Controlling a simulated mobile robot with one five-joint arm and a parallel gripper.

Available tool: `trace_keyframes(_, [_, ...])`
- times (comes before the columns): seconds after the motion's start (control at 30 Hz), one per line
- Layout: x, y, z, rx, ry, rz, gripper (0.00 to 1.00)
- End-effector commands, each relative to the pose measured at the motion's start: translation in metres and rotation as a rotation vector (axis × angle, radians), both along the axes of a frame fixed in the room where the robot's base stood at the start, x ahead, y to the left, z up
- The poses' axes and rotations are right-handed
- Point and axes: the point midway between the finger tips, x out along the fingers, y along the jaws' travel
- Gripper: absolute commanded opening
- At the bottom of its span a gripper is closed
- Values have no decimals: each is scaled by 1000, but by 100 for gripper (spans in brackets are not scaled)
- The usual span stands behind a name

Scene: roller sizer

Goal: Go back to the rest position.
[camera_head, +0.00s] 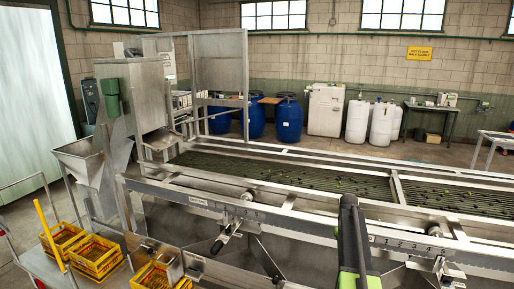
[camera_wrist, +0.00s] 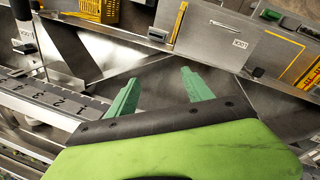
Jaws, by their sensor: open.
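My gripper (camera_wrist: 160,92) shows in the wrist view with its two green fingers apart and nothing between them. Beyond the fingers are grey metal panels of the machine. In the head view my dark and green arm rises at the lower right, in front of the roller sizer (camera_head: 150,186); the fingers cannot be made out there. The sizer's long roller bed holds several small green and dark fruits.
Yellow crates (camera_head: 96,256) stand at the lower left beside a metal hopper (camera_head: 84,154). Blue barrels (camera_head: 289,120), white drums (camera_head: 357,122) and a green table (camera_head: 432,110) stand along the back wall. A numbered scale rail (camera_wrist: 50,100) lies left of my fingers.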

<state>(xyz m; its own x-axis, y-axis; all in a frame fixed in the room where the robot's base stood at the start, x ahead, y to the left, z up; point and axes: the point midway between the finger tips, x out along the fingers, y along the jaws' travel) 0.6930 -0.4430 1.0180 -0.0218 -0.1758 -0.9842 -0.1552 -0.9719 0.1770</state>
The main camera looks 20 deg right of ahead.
Motion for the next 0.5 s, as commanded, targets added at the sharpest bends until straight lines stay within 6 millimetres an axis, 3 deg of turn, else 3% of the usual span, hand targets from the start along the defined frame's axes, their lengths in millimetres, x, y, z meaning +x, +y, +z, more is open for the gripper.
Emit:
trace_keyframes(0.03, [9, 50, -7, 6, -2, 54, 59])
trace_keyframes(0.17, [21, 164, -16, 29, -9, 164, 59])
trace_keyframes(0.2, [21, 199, -19, 37, -10, 197, 59])
trace_keyframes(0.27, [14, 251, -23, 49, -12, 242, 59])
trace_keyframes(0.4, [-24, 367, -33, 89, -14, 327, 59])
trace_keyframes(0.5, [-68, 426, -37, 122, -11, 343, 59])
